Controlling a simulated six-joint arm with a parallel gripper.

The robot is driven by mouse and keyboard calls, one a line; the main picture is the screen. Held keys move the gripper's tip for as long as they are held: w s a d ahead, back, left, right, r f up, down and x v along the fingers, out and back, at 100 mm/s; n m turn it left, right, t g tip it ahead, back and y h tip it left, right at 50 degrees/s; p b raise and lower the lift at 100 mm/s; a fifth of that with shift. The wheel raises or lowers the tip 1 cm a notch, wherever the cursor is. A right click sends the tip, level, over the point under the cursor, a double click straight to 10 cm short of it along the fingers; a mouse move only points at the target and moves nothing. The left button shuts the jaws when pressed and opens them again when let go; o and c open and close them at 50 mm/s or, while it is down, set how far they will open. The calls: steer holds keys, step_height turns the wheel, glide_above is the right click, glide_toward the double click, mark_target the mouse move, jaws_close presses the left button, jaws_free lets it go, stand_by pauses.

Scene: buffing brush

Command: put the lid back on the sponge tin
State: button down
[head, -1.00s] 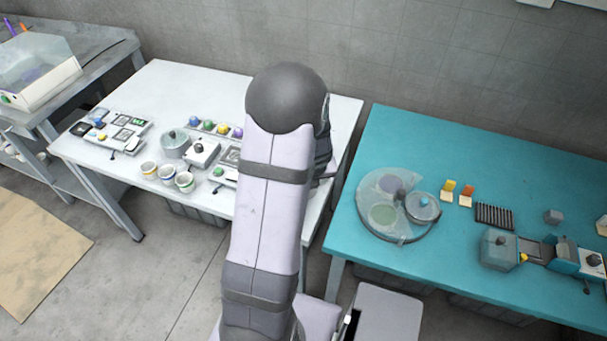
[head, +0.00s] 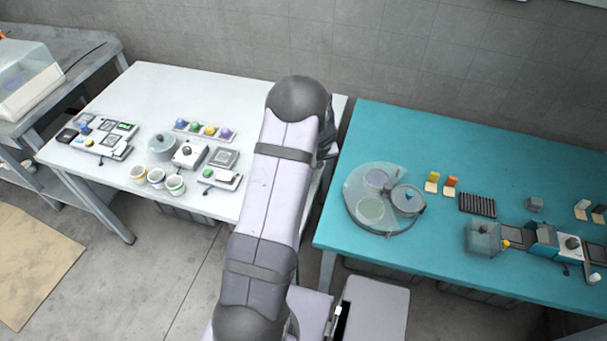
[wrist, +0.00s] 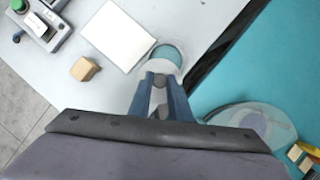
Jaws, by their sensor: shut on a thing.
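In the wrist view, my gripper (wrist: 159,82) is shut, its two blue fingers closing on a small dark grey knob. The knob appears to belong to the pale lid (wrist: 176,71), mostly hidden by the fingers. Just past the fingertips is a round tin (wrist: 168,54) with a teal inside, on the white table near its right edge. The lid appears to overlap the tin's near side. I cannot tell whether they touch. In the head view, my arm hides the gripper, lid and tin.
A white rectangular sheet or plate (wrist: 118,35) and a wooden cube (wrist: 85,68) lie left of the tin. A gap separates the white table (head: 240,92) from the teal table (head: 420,135), which bears a round clear-covered tray (head: 383,222). Several cups and devices stand on the white table's left.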

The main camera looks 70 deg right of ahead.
steer(key=shift+n+t, duration=0.3)
steer(key=shift+n, duration=0.4)
steer(key=d+r, duration=0.1)
steer(key=w+d+r, duration=0.1)
steer(key=d, duration=0.1)
steer(key=d+r, duration=0.1)
steer(key=shift+w+d+r, duration=0.15)
steer(key=shift+w+r, duration=0.15)
steer(key=shift+r, duration=0.05)
steer(key=shift+f, duration=0.15)
step_height(320, 180, down, 4)
steer(key=b, duration=0.4)
steer(key=shift+f+b, duration=0.2)
steer(key=shift+b, duration=0.2)
steer(key=shift+f+b, duration=0.4)
steer(key=shift+f, duration=0.45)
steer(key=shift+p, duration=0.55)
steer(key=shift+f, duration=0.15)
stand_by(0.8)
